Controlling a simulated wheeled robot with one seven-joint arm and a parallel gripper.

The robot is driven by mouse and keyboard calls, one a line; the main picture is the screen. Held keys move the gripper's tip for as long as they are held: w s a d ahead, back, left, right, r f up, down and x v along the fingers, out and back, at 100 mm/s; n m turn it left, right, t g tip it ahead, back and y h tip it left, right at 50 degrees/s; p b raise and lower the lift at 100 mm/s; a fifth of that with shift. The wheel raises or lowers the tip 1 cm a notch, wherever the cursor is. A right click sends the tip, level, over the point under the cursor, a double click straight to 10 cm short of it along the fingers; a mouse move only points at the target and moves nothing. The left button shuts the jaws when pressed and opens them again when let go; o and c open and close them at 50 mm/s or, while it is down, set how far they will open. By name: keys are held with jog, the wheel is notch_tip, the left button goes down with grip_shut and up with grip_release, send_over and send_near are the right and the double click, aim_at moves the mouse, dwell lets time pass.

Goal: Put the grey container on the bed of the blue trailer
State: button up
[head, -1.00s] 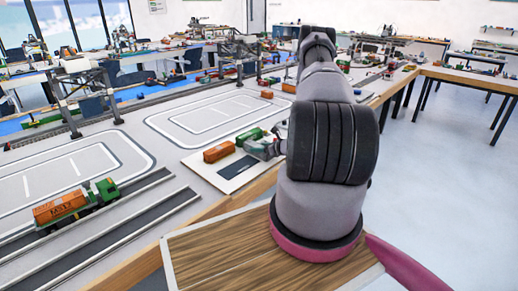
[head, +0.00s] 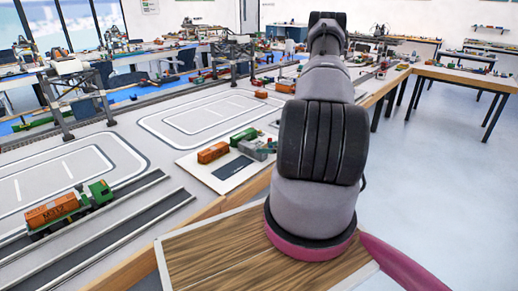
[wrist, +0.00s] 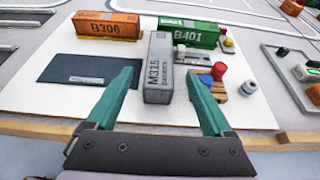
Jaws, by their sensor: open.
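The grey container (wrist: 158,72), marked M315, lies on a white board, its long side running away from me in the wrist view. It also shows in the head view (head: 252,150), partly hidden near my arm. My gripper (wrist: 160,78) is open, with one teal finger on each side of the container's near part in the picture. I see gaps on both sides and cannot tell the height between fingers and container. In the head view my gripper is mostly hidden behind my arm. I cannot make out a blue trailer in either view.
An orange container (wrist: 107,26) marked B306 and a green container (wrist: 188,32) marked B401 stand behind the grey one. A dark panel (wrist: 85,69) lies left; small red and blue pieces (wrist: 213,75) lie right. A green truck (head: 70,208) carries an orange container at left.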

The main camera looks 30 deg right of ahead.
jog(key=shift+v, duration=1.4)
jog(key=w+a+r+n+g+y, duration=0.1)
jog(key=a+r+n+g+y, duration=0.3)
jog(key=a+r, duration=0.55)
jog(key=a+r+n+g+y, duration=0.1)
jog(key=a+r+n, duration=0.55)
jog(key=r, duration=0.65)
jog(key=s+a+r+n+g+h, duration=0.1)
jog(key=s+a+r+n, duration=0.2)
jog(key=s+r+n, duration=0.2)
jog(key=s+a+r+n+g+h, duration=0.1)
jog(key=s+a+r+n, duration=0.3)
jog(key=s+r, duration=0.4)
jog(key=s+a+r+n+g+h, duration=0.1)
jog(key=s+a+r+n+h, duration=0.2)
jog(key=s+r, duration=0.4)
jog(key=a+n, duration=0.1)
jog(key=n, duration=0.1)
jog(key=shift+r+n, duration=0.25)
jog(key=shift+n, duration=0.1)
jog(key=shift+o, duration=0.4)
jog(key=s+d+r+n+t+h, duration=0.1)
jog(key=s+r+n+t+h, duration=0.1)
jog(key=s, duration=0.3)
jog(key=shift+s+r+n+h, duration=0.2)
jog(key=shift+r+n+h, duration=0.15)
jog(key=shift+r, duration=0.55)
jog(key=shift+w, duration=0.1)
